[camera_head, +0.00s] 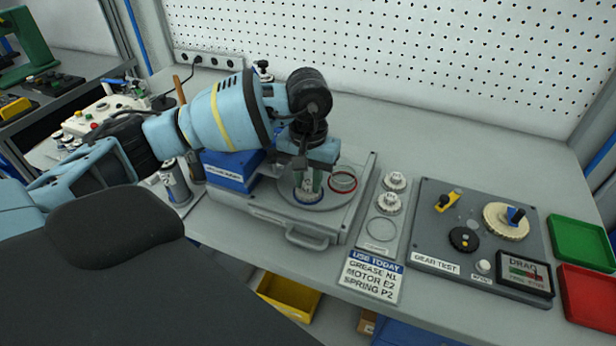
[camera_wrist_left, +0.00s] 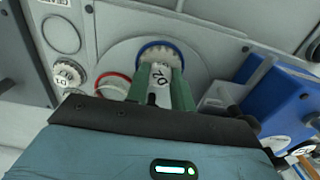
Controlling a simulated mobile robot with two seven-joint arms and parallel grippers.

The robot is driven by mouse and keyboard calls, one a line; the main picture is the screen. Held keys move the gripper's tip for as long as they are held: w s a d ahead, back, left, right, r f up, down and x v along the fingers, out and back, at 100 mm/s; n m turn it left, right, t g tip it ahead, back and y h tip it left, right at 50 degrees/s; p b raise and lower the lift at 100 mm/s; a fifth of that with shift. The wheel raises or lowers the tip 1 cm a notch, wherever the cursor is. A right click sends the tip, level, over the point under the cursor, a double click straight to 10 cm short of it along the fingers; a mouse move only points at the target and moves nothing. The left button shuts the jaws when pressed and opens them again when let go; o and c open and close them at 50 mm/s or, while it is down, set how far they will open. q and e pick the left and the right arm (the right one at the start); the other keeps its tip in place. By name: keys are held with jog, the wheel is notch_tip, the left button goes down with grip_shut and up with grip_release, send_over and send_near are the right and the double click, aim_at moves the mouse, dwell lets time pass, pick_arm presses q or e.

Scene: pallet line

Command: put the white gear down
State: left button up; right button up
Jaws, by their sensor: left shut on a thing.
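My left gripper (camera_head: 308,184) points down over a round grey plate on a grey fixture (camera_head: 284,221). Its green fingers are shut on a white gear, gripping its labelled hub (camera_wrist_left: 158,98). In the left wrist view the gear's toothed rim (camera_wrist_left: 160,53) shows beyond the fingers, within the outline of a blue ring (camera_wrist_left: 146,45). The blue ring also shows in the head view (camera_head: 309,203). I cannot tell whether the gear touches the plate. A red ring (camera_head: 343,180) beside it is empty. My right gripper is not in view.
Two other white gears (camera_head: 395,181) (camera_head: 389,203) sit on a narrow grey tray (camera_head: 379,248), which has an empty circle at its near end. A gear test panel (camera_head: 465,257) stands further right. A blue box (camera_head: 232,172) is close left of the gripper.

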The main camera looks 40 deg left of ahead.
aim_at(308, 183)
pick_arm(q)
jog(key=shift+f, duration=0.2)
jog(key=o, duration=1)
jog(key=shift+c, duration=0.2)
jog(key=shift+r, duration=0.1)
notch_tip(308, 183, up, 12)
jog(key=shift+r, duration=0.1)
